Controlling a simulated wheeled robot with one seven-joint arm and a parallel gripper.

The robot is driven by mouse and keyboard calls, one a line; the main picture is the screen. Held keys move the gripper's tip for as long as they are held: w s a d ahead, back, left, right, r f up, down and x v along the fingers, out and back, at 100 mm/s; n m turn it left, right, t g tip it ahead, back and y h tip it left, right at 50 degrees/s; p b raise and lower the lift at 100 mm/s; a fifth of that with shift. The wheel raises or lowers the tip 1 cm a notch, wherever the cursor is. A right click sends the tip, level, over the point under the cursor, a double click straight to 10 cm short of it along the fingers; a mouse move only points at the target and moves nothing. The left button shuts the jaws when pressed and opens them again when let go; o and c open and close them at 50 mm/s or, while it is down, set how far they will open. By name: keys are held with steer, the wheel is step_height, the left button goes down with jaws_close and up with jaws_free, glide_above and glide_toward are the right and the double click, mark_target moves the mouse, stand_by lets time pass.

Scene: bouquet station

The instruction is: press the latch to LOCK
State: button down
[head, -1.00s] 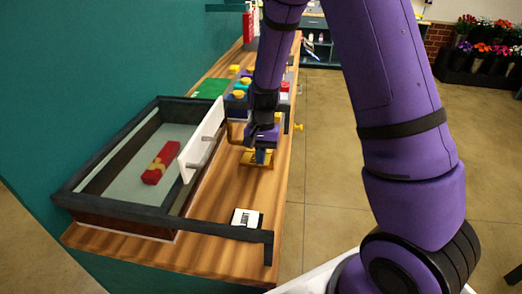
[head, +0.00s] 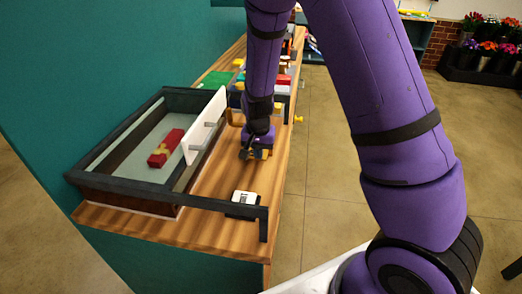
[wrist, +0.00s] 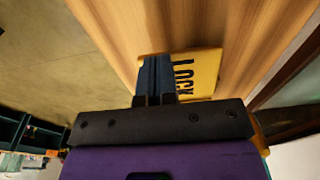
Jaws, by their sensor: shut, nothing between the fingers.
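The yellow latch plate marked LOCK (wrist: 200,72) lies on the wooden counter in the wrist view. My gripper's dark blue fingers (wrist: 155,76) are shut and empty, over the plate's left part beside the lettering. I cannot tell whether the fingertips touch the plate.
A dark-framed case (head: 125,187) with a red wrapped piece (head: 166,147) inside stands left, with a white panel (head: 205,126) raised at its right side. A small white block with a dark marking (head: 244,198) sits at the near end. Colourful items crowd the counter behind my gripper.

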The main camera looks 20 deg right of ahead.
steer(key=shift+s+f+t, duration=0.1)
steer(key=shift+f+t, duration=0.2)
steer(key=shift+f, duration=0.25)
steer(key=shift+s+f, duration=0.1)
steer(key=shift+f, duration=0.05)
steer(key=shift+s+a+f, duration=0.1)
steer(key=shift+s+f, duration=0.05)
steer(key=shift+f, duration=0.1)
